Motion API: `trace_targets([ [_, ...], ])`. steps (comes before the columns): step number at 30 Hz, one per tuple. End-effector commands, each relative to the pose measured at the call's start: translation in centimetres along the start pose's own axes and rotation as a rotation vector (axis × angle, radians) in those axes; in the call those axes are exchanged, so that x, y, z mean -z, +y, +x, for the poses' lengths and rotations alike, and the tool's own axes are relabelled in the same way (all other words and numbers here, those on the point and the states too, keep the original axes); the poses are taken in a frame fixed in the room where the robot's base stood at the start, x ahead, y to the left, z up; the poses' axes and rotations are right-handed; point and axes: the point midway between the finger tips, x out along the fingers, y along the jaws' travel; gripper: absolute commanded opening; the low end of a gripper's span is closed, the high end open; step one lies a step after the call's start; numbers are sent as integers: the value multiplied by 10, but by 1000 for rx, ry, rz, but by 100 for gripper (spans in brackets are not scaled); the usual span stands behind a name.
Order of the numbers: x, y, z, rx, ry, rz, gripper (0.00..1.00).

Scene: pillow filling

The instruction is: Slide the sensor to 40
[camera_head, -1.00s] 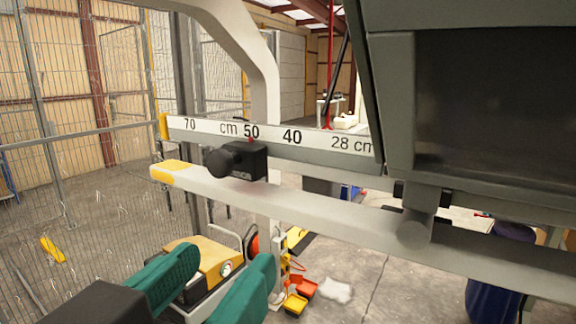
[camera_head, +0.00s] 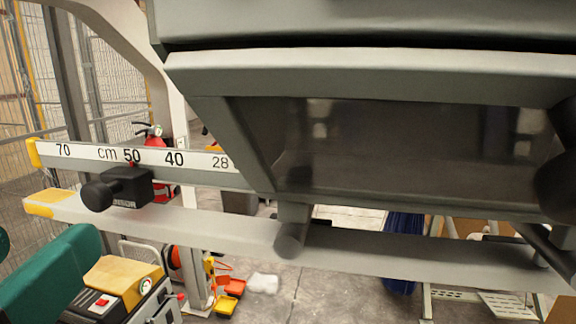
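The sensor (camera_head: 127,187) is a small black block with a round black knob on its left. It sits on the rail below the white scale strip (camera_head: 205,160), which reads 70, cm, 50, 40 and 28 from left to right. The red pointer (camera_head: 131,164) on top of the sensor stands at about 50, left of the 40 mark. My gripper (camera_head: 45,240) is at the lower left, with two teal fingers spread apart and nothing between them. Its left finger is mostly cut off by the picture edge. The fingers are below the sensor in the picture and apart from it.
A large grey machine housing (camera_head: 370,75) fills the upper right. A pale beam (camera_head: 190,220) with a yellow end runs under the scale. A yellow machine (camera_head: 125,280) stands below.

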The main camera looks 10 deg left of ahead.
Motion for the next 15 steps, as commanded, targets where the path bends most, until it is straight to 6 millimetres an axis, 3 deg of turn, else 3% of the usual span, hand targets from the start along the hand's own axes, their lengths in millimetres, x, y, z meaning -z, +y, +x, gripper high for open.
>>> trace_targets([
  [15,0,1,48,-4,0,-1,60],
])
